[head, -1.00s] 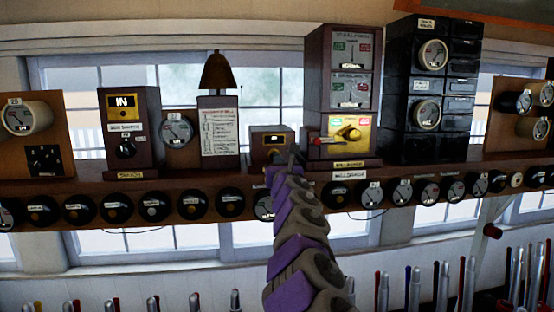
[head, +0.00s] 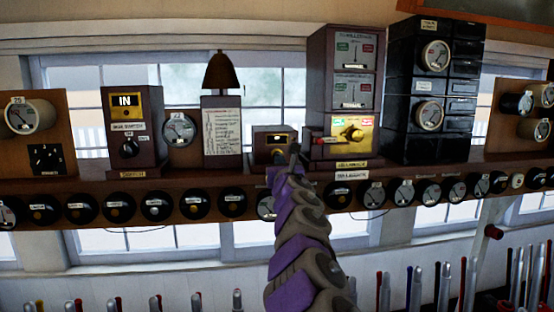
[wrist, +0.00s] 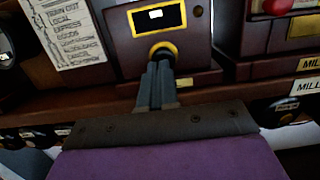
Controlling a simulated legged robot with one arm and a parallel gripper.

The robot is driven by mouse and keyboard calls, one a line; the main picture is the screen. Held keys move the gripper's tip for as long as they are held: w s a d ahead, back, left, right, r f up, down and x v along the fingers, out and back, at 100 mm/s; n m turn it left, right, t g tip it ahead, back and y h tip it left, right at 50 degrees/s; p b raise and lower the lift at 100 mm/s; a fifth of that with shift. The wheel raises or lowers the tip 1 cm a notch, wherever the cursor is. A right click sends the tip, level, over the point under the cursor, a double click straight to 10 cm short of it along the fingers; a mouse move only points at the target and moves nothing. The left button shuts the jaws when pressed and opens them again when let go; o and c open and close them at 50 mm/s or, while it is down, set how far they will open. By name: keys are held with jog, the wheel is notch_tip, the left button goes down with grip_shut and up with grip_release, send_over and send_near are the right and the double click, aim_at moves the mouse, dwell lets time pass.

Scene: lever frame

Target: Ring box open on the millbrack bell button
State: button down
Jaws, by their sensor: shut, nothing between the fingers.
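The bell button's small brown box (head: 274,143) stands on the shelf, between the bell box and the tall instrument case. In the wrist view the box (wrist: 200,50) has a yellow-framed dark window (wrist: 156,18) and, below it, a round button in a yellow ring (wrist: 164,46). My gripper (head: 293,151) reaches up to the front of this box. In the wrist view my gripper (wrist: 160,66) is shut and empty, its tips right at the lower part of the ring. They hide most of the button; I cannot tell whether they touch it.
The brass bell (head: 221,71) tops a box with a printed code card (head: 222,132) at left. The tall brown case (head: 343,100) at right has a red knob and yellow panel. Black instruments (head: 428,90) stand beyond. Levers (head: 415,285) line the bottom. Round plungers run along the shelf front.

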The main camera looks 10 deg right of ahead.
jog(key=shift+w+d, duration=0.15)
jog(key=shift+d, duration=0.15)
jog(key=shift+w+a, duration=0.25)
jog(key=shift+w, duration=0.4)
jog(key=shift+s, duration=0.85)
jog(key=shift+w+f, duration=0.1)
jog(key=shift+w, duration=0.15)
